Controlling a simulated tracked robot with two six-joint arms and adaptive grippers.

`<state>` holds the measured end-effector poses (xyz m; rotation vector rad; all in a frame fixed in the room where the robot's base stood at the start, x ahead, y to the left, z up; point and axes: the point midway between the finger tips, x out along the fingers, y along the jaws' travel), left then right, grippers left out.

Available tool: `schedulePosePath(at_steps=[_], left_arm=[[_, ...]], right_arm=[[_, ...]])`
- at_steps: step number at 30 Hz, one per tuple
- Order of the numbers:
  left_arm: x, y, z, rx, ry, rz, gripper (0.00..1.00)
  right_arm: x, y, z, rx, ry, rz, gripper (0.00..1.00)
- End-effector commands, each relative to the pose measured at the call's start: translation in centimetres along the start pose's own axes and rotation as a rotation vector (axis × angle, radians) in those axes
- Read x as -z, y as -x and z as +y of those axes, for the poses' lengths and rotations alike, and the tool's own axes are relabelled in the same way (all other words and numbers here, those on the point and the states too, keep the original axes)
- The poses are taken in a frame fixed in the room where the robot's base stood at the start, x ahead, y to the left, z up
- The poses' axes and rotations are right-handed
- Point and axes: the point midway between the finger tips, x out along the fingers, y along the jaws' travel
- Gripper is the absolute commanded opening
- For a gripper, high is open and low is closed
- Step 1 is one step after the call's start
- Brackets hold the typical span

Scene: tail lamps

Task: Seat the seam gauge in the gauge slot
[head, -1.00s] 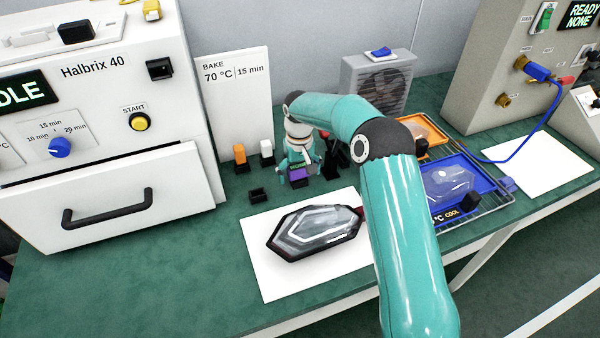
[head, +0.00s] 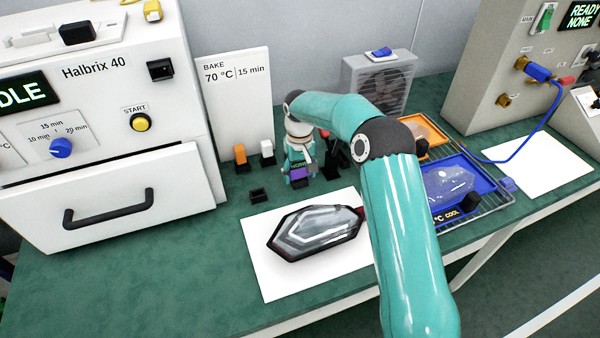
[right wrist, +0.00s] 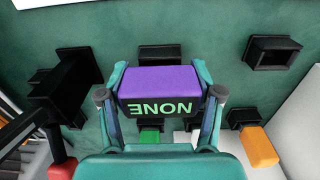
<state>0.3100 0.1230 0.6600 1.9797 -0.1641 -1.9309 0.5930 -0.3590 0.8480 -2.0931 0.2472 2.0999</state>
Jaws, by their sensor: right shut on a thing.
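The seam gauge is a purple block with a green "NONE" display; it shows in the right wrist view (right wrist: 160,82) and, small, in the head view (head: 299,173). My right gripper (right wrist: 160,95) is shut on it, one finger at each end; in the head view the gripper (head: 299,168) points down over the bench, behind the white sheet. A black socket (right wrist: 163,51) shows just beyond the gauge in the wrist view, partly covered by it. I cannot tell whether the gauge touches it, or for certain which socket is the gauge slot. My left gripper is not in view.
An empty black socket (head: 258,195) stands left of the gripper. Orange (head: 239,153) and white (head: 267,148) tools stand behind it. A dark-rimmed lamp (head: 316,232) lies on the white sheet (head: 275,285). A bulky black holder (right wrist: 70,85) is close by.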

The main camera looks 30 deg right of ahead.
Motion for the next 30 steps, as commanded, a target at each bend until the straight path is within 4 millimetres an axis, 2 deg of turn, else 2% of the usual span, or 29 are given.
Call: schedulePosePath(at_steps=[21, 30], left_arm=[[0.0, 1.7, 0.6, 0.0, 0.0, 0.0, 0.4], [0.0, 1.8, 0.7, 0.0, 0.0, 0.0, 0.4]], right_arm=[[0.1, 2.4, 0.0, 0.0, 0.0, 0.003, 0.23], [0.1, 2.7, 0.0, 0.0, 0.0, 0.003, 0.23]])
